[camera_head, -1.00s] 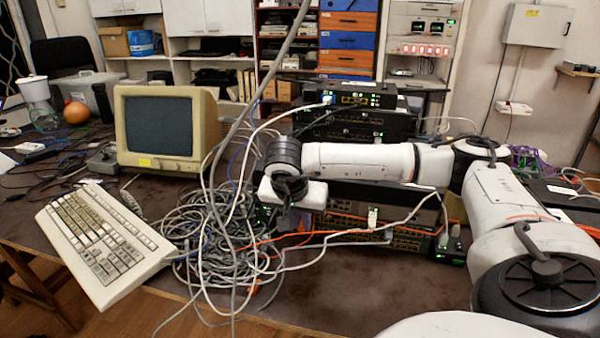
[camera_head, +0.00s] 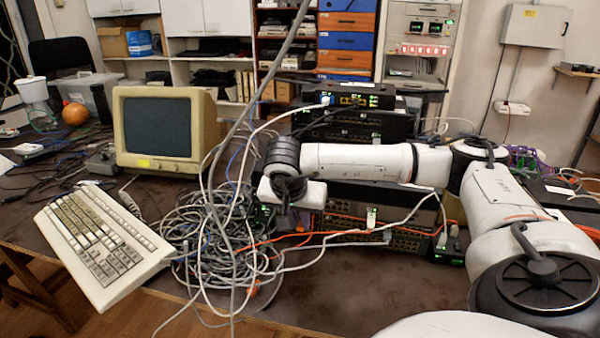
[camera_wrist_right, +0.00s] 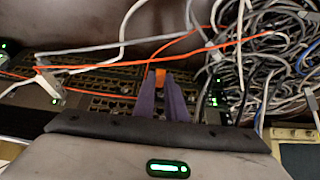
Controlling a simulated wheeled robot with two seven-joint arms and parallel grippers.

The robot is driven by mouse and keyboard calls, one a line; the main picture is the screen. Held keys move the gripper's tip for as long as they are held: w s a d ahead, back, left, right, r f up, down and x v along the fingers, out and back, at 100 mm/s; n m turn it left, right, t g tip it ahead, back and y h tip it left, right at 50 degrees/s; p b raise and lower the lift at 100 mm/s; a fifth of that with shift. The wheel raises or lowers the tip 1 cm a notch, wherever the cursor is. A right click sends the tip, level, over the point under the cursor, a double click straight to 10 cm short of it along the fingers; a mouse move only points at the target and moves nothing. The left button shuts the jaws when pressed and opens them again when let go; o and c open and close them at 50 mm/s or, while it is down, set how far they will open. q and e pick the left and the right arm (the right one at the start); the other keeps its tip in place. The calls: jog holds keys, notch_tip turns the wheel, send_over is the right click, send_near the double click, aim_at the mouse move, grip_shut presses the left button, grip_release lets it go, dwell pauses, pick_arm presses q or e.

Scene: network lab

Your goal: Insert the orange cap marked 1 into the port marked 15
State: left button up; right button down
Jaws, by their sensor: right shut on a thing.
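My right gripper (camera_wrist_right: 161,88) is shut on a small orange cap (camera_wrist_right: 160,73) at its fingertips in the right wrist view. The tips are over the rows of ports of the rack switches (camera_wrist_right: 105,84). I cannot tell whether the cap touches a port, and the marks on cap and ports are too small to read. In the head view my right arm's white wrist hides part of the switch stack (camera_head: 410,243), and the cap is not clear there. My left gripper is not in view.
A tangle of grey cables (camera_head: 215,245) lies beside the switches, and thin orange cables (camera_wrist_right: 200,49) cross in front of the ports. A white plug (camera_wrist_right: 50,84) is at the left in the wrist view. A keyboard (camera_head: 95,245) and a monitor (camera_head: 160,125) stand further left.

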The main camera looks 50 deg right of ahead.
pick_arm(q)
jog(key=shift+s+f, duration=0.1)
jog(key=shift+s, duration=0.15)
pick_arm(e)
jog(key=shift+w+d, duration=0.2)
jog(key=shift+d, duration=0.25)
dwell(0.3)
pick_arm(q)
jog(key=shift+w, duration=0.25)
pick_arm(e)
jog(key=shift+w+d, duration=0.1)
jog(key=shift+d, duration=0.15)
dwell(0.3)
jog(key=c, duration=1.7)
grip_release()
pick_arm(q)
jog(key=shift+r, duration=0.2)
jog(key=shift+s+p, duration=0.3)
jog(key=shift+p, duration=0.3)
pick_arm(e)
jog(key=v, duration=1)
jog(key=shift+r, duration=0.15)
jog(key=shift+a, duration=0.1)
